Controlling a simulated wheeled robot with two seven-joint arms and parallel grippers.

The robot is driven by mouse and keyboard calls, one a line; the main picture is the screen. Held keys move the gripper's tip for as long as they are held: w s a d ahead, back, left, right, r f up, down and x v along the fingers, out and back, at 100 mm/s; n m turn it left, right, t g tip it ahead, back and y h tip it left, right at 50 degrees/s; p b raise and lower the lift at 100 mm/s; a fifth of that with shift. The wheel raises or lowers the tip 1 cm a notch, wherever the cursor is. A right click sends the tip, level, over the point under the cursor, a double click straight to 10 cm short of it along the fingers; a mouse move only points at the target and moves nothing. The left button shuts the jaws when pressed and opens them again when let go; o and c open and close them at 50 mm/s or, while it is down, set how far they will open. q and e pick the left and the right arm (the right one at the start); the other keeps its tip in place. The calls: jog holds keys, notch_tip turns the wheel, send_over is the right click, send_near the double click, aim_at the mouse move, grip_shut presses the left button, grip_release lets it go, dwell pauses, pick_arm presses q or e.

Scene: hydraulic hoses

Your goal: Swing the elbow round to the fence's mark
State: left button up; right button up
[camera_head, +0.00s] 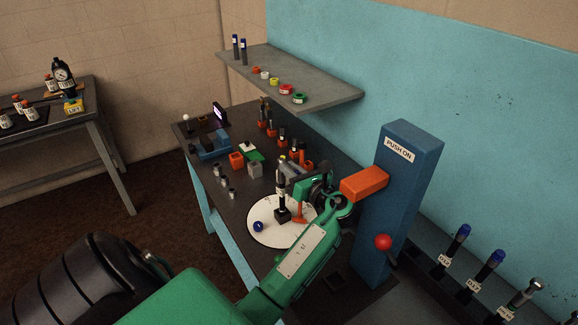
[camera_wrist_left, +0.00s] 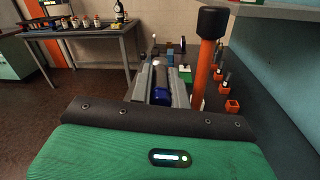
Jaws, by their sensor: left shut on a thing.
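My left gripper (camera_head: 288,174) is above the far part of a white round plate (camera_head: 262,236) with marks on its rim. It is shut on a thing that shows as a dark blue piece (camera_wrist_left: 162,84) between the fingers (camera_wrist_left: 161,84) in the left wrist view. I cannot tell for sure that this is the elbow. A dark upright piece with a black block at its foot (camera_head: 282,215) stands on the plate below the gripper. A blue ball-like end (camera_head: 258,226) lies near the plate's left side. The fence and its mark cannot be made out. My right gripper is not in view.
A blue column (camera_head: 400,215) labelled PUSH ON, with an orange arm (camera_head: 364,183) and red knob (camera_head: 383,242), stands close right of my gripper. Orange blocks (camera_head: 236,160) and small fittings crowd the bench behind. A grey shelf (camera_head: 330,92) hangs above.

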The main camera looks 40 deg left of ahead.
pick_arm(q)
jog(key=shift+w+g, duration=0.1)
jog(key=shift+g, duration=0.4)
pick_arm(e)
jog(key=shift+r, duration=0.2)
pick_arm(q)
jog(key=o, duration=0.7)
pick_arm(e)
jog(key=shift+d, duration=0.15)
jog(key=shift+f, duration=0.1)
